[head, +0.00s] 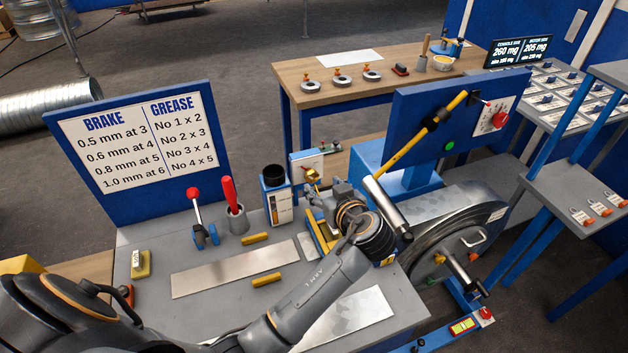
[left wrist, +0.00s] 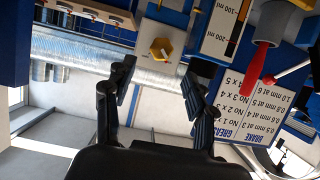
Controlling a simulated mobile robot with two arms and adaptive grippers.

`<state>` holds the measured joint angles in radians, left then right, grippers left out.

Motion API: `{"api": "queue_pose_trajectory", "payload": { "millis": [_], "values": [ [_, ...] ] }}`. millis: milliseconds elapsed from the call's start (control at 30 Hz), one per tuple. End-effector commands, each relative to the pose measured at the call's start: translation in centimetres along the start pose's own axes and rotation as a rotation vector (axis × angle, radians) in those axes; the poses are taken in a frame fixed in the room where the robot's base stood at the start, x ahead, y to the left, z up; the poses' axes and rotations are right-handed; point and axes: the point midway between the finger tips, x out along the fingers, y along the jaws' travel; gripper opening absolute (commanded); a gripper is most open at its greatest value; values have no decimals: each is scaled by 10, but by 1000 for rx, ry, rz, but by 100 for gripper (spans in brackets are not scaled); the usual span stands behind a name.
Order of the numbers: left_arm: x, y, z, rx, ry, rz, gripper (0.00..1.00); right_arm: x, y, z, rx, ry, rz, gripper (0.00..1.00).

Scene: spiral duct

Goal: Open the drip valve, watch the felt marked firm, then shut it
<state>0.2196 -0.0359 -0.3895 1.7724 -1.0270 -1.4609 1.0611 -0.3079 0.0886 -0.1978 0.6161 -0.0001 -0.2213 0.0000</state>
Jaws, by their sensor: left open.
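The drip valve appears to be the yellow knob (left wrist: 161,49) on a white plate; in the head view the knob (head: 312,174) stands at the back edge of the grey bench. My left gripper (head: 324,203) is close in front of it. In the left wrist view its two fingers (left wrist: 160,95) are spread and empty, with the knob beyond them, apart from both. A scaled white-and-blue reservoir (head: 278,203) with a black cup on top stands left of the knob. I cannot make out a felt marked firm; part of the bench is hidden behind my arm.
A brake and grease board (head: 135,150), a red-topped lever (head: 194,205) and a red-handled tool (head: 230,195) in a cup stand left of the knob. Yellow blocks (head: 255,238) and a metal sheet (head: 235,265) lie in front. The roller machine (head: 455,235) is at right.

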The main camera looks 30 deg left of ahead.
Motion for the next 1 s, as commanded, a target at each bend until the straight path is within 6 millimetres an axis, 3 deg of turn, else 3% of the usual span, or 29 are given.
{"api": "queue_pose_trajectory", "payload": {
  "millis": [100,300,500,767,1000],
  "values": [
    [29,-1,3,1,3,-3,55,13,2,4,-1,-5,3,0],
    [59,0,2,-1,1,-2,55,24,-1,-5,1,9,-1,0],
    [72,0,0,-1,0,0,55,27,-12,-12,5,21,-13,0],
    [72,0,0,-1,-1,0,55,27,-13,-12,4,20,-14,0],
    [72,0,0,0,-1,0,11,27,-8,-10,1,18,-8,0]
  ]
}}
